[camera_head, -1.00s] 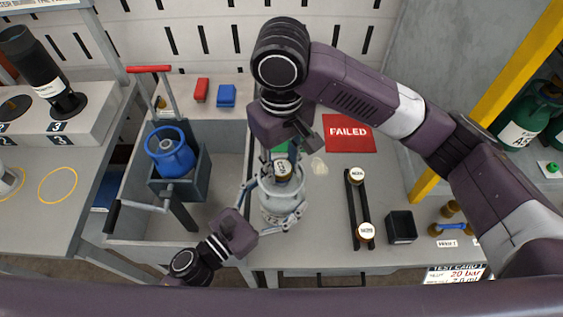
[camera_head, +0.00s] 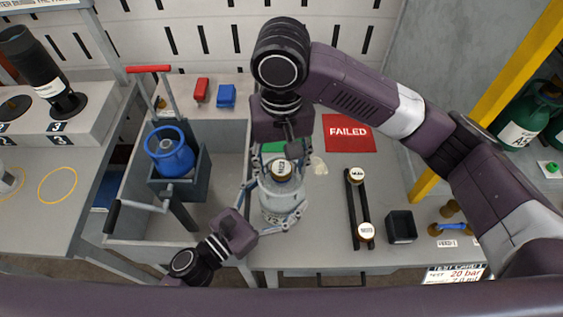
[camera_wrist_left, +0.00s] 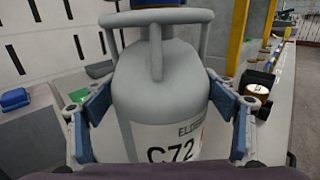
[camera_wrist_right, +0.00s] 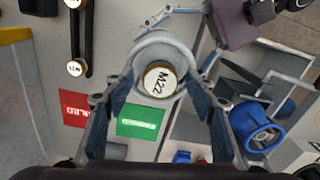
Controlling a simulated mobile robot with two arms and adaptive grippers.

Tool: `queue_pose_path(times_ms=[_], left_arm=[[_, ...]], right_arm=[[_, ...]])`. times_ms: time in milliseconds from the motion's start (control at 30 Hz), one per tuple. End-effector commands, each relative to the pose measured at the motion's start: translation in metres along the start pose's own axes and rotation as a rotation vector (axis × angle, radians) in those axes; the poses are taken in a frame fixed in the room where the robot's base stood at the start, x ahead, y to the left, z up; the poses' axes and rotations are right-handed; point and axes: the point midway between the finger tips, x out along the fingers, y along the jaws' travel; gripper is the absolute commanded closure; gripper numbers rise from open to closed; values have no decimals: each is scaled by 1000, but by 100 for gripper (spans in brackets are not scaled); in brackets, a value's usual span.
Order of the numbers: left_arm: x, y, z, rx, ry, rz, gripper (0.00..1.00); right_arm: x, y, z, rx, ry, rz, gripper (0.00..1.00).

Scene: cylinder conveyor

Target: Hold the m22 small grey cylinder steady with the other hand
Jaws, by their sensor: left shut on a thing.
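The small grey cylinder (camera_head: 279,203) stands upright on the bench and carries a round cap (camera_head: 281,169) on top. The cap reads M22 in the right wrist view (camera_wrist_right: 160,79). The cylinder body in the left wrist view (camera_wrist_left: 165,100) is marked C72. My left gripper (camera_head: 272,191) is shut on the cylinder, with one blue pad on each side of its body. My right gripper (camera_wrist_right: 163,100) is open above the cylinder, its fingers apart and the cap showing between them. The cylinder's lower body is partly hidden in the left wrist view.
A red FAILED card (camera_head: 348,132) lies right of the cylinder, and a green card (camera_wrist_right: 141,121) lies behind it. Black rails (camera_head: 352,210) with two caps and a black box (camera_head: 401,226) stand to the right.

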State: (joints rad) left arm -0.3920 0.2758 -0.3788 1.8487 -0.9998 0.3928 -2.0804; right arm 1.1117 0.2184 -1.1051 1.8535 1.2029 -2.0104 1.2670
Motion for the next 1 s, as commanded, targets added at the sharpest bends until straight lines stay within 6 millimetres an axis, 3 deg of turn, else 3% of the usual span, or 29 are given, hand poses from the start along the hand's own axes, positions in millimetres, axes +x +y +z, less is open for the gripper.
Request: queue_pose_path(times_ms=[367,800,1000], left_arm=[[0,0,0,0,0,1,51],[0,0,0,0,0,0,51],[0,0,0,0,0,0,51]], right_arm=[[-10,0,-1,-2,4,0,49],[-91,0,-1,1,5,1,49],[-114,0,-1,-1,2,1,49]])
